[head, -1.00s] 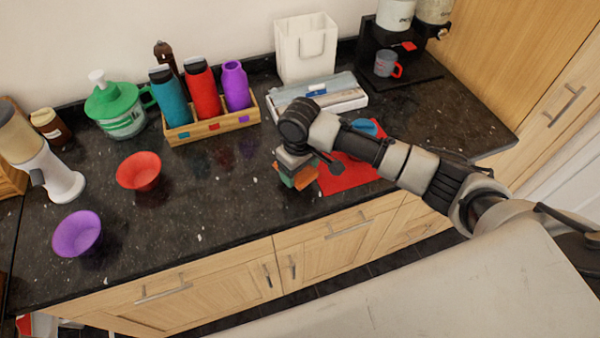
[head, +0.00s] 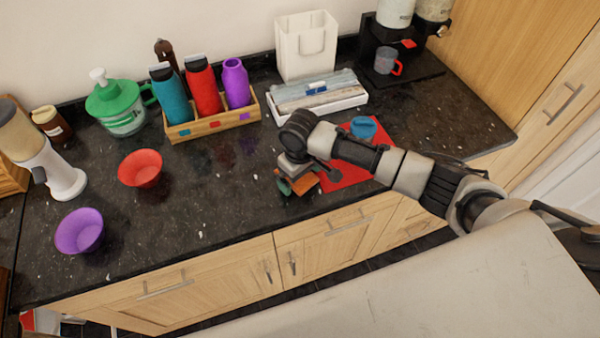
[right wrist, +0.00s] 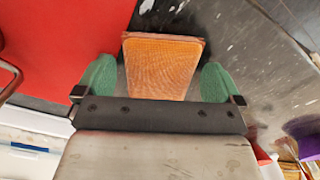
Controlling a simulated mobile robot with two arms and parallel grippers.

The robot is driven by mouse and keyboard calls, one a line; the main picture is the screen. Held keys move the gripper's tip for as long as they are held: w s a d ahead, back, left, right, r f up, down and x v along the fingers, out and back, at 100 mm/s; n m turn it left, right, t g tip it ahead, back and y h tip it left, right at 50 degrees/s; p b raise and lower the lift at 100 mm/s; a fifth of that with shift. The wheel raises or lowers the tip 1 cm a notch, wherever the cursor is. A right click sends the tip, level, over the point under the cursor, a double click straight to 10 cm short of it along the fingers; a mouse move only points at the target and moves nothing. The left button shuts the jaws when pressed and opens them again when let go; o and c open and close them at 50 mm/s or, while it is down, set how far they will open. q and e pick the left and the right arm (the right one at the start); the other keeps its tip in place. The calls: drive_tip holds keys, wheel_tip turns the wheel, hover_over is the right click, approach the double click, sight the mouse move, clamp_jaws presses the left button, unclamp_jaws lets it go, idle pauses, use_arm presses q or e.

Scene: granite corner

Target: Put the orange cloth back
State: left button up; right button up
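The orange cloth (head: 303,184) is a small folded pad on the dark counter, beside the left edge of a red mat (head: 345,176) and near the counter's front edge. In the right wrist view the cloth (right wrist: 163,68) lies between and beyond the green fingertips. My right gripper (head: 298,184) is over the cloth, pointing down. Its fingertips (right wrist: 160,80) are spread, with a gap on each side of the cloth. The arm and gripper hide part of the cloth and mat in the head view. My left gripper is not in view.
A white tray (head: 353,103) with flat folded items stands behind the gripper. A blue object (head: 363,127) is at the mat's back. A wooden bottle box (head: 215,124), a red bowl (head: 140,169) and a purple bowl (head: 79,231) stand left. The front middle counter is clear.

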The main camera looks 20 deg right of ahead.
drive_tip(key=shift+r, duration=0.1)
drive_tip(key=shift+r, duration=0.35)
wheel_tip(320, 180, up, 12)
drive_tip(key=b, duration=0.2)
idle(0.4)
